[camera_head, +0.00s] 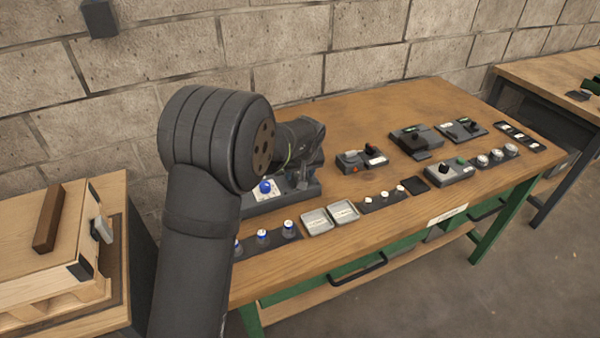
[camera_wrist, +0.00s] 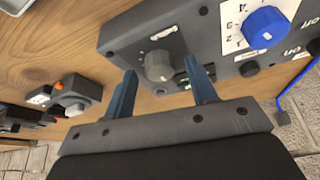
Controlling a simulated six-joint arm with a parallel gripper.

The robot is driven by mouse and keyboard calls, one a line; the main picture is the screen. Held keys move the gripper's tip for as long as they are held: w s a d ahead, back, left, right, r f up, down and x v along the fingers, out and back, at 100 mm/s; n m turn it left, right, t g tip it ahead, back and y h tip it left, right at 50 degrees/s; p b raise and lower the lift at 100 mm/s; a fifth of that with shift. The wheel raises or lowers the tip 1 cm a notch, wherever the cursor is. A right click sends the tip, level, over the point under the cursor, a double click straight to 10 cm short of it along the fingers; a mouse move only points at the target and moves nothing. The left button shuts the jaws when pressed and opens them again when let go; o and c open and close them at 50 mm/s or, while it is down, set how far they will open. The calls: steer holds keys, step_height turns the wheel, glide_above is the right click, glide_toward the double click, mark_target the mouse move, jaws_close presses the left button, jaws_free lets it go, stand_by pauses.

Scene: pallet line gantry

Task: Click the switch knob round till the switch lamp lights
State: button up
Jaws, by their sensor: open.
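My gripper (camera_wrist: 162,72) is open, one finger on each side of a grey round knob (camera_wrist: 159,65) in the wrist view. Whether the fingers touch it I cannot tell. The knob sits on a grey control box (camera_wrist: 122,30), near a small white label. A small greenish patch by the right finger may be a lamp; it is partly hidden, and I cannot tell if it is lit. A blue knob (camera_wrist: 264,27) stands on a numbered white dial of the same box. In the head view my gripper (camera_head: 302,178) is down at this box (camera_head: 262,205), and my arm hides part of it.
The wooden bench (camera_head: 350,115) carries several other switch boxes (camera_head: 450,171) to the right. Two small trays (camera_head: 318,221) and rows of blue-topped (camera_head: 262,236) and white-topped pieces (camera_head: 385,195) lie along the front. A block wall stands behind. The back of the bench is clear.

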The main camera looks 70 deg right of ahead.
steer(key=shift+d+f, duration=0.1)
steer(key=shift+f, duration=0.05)
steer(key=c, duration=1)
steer(key=shift+o, duration=0.2)
steer(key=shift+w+m, duration=0.1)
steer(key=shift+m, duration=0.2)
steer(key=shift+w+m+g+h, duration=0.1)
steer(key=shift+m+g+h, duration=0.3)
steer(key=shift+m, duration=0.85)
steer(key=shift+w+m+g+h, duration=0.1)
steer(key=shift+m+g, duration=0.5)
steer(key=shift+m, duration=0.65)
steer(key=o, duration=1)
steer(key=shift+c, duration=0.2)
